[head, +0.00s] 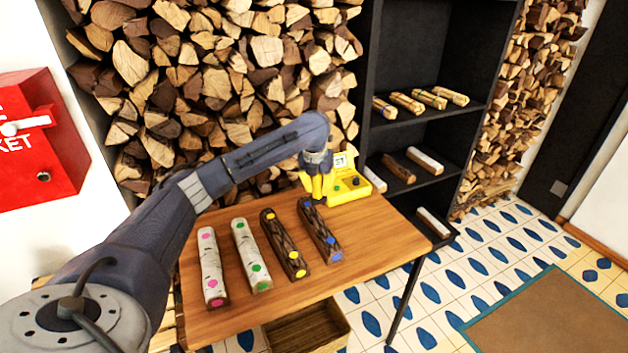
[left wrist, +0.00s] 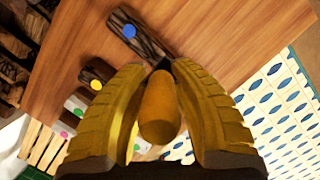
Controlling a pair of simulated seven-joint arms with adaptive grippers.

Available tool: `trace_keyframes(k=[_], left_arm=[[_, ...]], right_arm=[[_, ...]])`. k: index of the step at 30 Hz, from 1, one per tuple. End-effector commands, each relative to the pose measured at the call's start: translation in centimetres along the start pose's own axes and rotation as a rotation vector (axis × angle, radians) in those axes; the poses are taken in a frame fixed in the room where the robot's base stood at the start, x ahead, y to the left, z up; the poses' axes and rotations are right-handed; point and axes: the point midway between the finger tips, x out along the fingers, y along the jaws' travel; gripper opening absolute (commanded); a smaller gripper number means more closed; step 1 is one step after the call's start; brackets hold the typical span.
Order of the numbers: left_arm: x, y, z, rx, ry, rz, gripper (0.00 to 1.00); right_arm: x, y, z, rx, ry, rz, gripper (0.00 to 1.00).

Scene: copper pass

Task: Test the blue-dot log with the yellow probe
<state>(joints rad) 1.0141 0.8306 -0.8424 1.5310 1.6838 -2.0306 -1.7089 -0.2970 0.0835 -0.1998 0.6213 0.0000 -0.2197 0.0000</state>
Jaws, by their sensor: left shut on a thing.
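The blue-dot log (head: 321,232), dark-barked with blue dots, lies on the wooden table at the right end of a row of logs. It also shows at the top of the left wrist view (left wrist: 150,47). My left gripper (head: 317,190) is over the log's far end, beside the yellow meter box (head: 349,186) with a small screen. In the left wrist view the gripper is shut on the yellow probe (left wrist: 158,108). The probe's tip is close to the log; I cannot tell whether it touches. My right gripper is not in view.
On the table (head: 350,262) lie a yellow-dot log (head: 284,243), a green-dot log (head: 250,254) and a pink-dot log (head: 211,266). A black shelf (head: 425,122) with several logs stands right. A wooden crate (head: 308,326) is below the table's front edge.

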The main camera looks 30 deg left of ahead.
Motion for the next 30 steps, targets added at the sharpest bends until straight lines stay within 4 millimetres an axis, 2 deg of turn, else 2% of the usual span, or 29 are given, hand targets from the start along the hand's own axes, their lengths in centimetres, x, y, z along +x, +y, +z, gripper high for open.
trace_keyframes(k=[4,21,30], left_arm=[[0.2,-1.1,-0.1,0.036,0.003,-0.01,0.0],[4.5,-0.9,-1.2,0.038,0.006,-0.01,0.0],[5.6,-0.9,-1.4,0.037,0.005,-0.01,0.0]], right_arm=[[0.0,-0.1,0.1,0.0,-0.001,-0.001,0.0],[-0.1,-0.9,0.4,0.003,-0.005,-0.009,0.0],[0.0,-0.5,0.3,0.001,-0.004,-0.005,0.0]])
